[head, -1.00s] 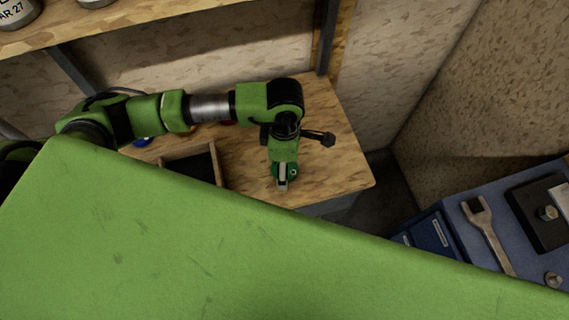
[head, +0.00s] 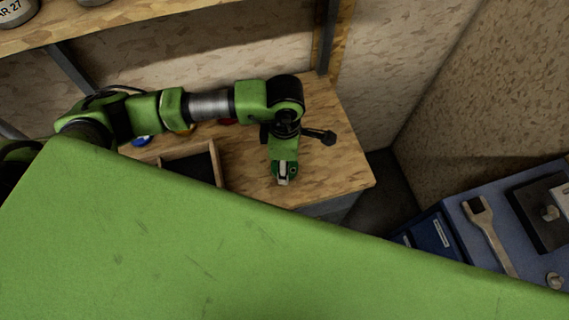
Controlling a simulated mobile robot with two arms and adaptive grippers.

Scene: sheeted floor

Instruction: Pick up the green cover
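My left gripper (head: 283,180) points down over the right part of the wooden workbench, at the end of my green arm. A small dark green round thing, which looks like the green cover (head: 293,171), shows right at its fingertips and is mostly hidden by them. I cannot tell whether the fingers are closed on it or only around or above it. My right gripper is not in view.
An open wooden box (head: 216,165) with a dark inside stands left of the gripper. Blue (head: 142,141), yellow (head: 186,130) and red (head: 228,121) pieces lie behind it, partly hidden by my arm.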

